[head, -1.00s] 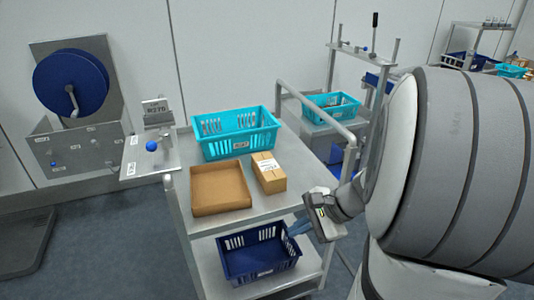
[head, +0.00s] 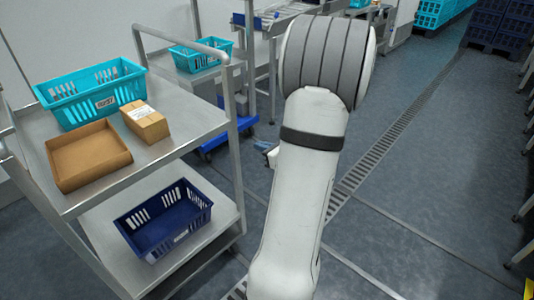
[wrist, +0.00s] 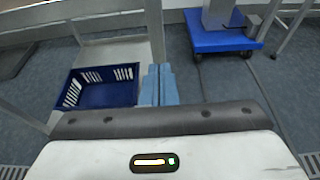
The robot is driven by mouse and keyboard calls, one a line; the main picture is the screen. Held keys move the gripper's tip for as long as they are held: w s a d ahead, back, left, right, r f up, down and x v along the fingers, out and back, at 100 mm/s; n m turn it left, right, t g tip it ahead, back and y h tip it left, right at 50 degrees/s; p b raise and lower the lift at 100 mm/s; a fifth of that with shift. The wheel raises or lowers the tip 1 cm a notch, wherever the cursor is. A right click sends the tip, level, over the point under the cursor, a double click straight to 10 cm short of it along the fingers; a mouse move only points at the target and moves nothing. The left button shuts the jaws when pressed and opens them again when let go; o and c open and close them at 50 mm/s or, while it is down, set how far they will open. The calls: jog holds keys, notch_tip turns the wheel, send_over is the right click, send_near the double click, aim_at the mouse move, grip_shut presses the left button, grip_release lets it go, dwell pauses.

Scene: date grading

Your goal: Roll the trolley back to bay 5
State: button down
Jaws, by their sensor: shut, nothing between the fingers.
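The trolley (head: 185,110) is a grey metal two-shelf cart at the left of the head view, with an upright tube handle frame on its right side. Its top shelf holds a teal basket (head: 92,92), an open cardboard tray (head: 88,160) and a small labelled box (head: 145,122). Its lower shelf holds a dark blue basket (head: 165,222), also seen in the wrist view (wrist: 100,92). My gripper (wrist: 158,85) shows two blue fingers, shut and empty, beside the trolley's post in the wrist view. In the head view my arm mostly hides it, right of the trolley. I see no bay 5 marking.
A blue wheeled base (wrist: 220,33) stands on the floor behind the trolley. Another teal basket (head: 198,57) sits on a bench at the back. A floor drain (head: 375,145) runs along the open floor to the right. Dark blue crates (head: 500,25) are stacked far right.

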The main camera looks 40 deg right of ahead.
aim_at(237, 137)
jog(key=x, duration=0.3)
jog(key=b+x, duration=0.1)
jog(key=x, duration=0.2)
jog(key=shift+w+a+r, duration=0.1)
jog(key=shift+w, duration=0.3)
jog(key=shift+w+r+b, duration=0.1)
jog(key=shift+w+b, duration=0.25)
jog(key=shift+w, duration=0.5)
